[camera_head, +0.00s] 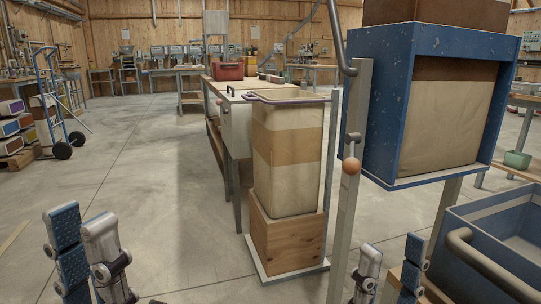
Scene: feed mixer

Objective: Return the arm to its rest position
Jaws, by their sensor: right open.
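My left gripper (82,222) is at the bottom left. One finger shows its blue ribbed pad and the other its grey back; the tips stand apart with nothing seen between them. My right gripper (391,260) is at the bottom, right of centre. Its grey finger and blue-padded finger are spread, with nothing between them. It appears just right of the metal post and left of the blue bin in the picture. Both wrists and most of both arms are out of view.
A clear container (288,160) with layered feed stands on a wooden block (287,241). Beside it is a lever with an orange knob (351,166) on a metal post. A blue hopper (392,100) and a blue bin (473,222) are right. The floor (150,200) at left is open.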

